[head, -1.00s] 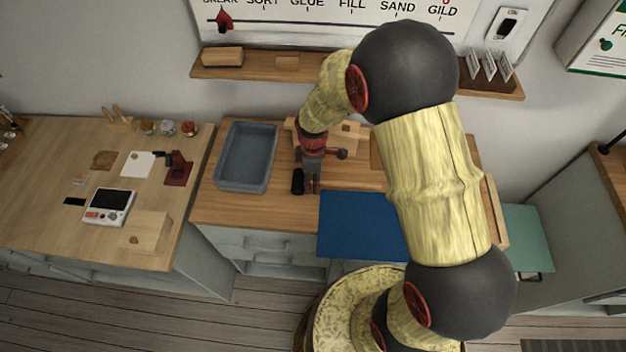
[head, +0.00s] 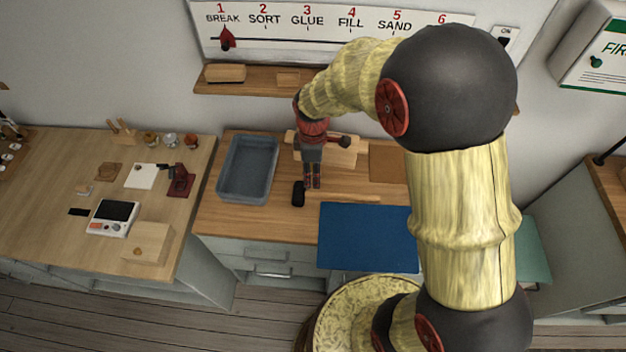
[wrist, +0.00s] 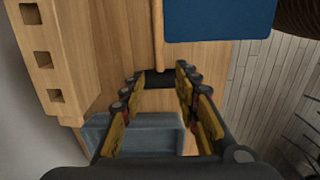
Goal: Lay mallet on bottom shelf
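The mallet has a black head (head: 298,193) and a pale wooden handle (head: 352,197). It lies on the middle wooden worktop, with the handle pointing right toward the blue mat. In the wrist view the black mallet head (wrist: 160,78) lies just beyond and between my fingertips, and the handle (wrist: 158,35) runs away from me. My gripper (head: 312,186) is above the worktop beside the mallet head. Its fingers (wrist: 158,80) are spread apart with nothing clamped between them. Which shelf is the bottom one I cannot tell; one wall shelf (head: 245,87) shows.
A grey tray (head: 248,168) stands left of my gripper. A wooden block with square holes (wrist: 45,55) is close by. A blue mat (head: 368,237) lies at the front right. A left bench (head: 60,165) holds a scale (head: 113,217) and a wooden box (head: 148,243). My arm hides the right side.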

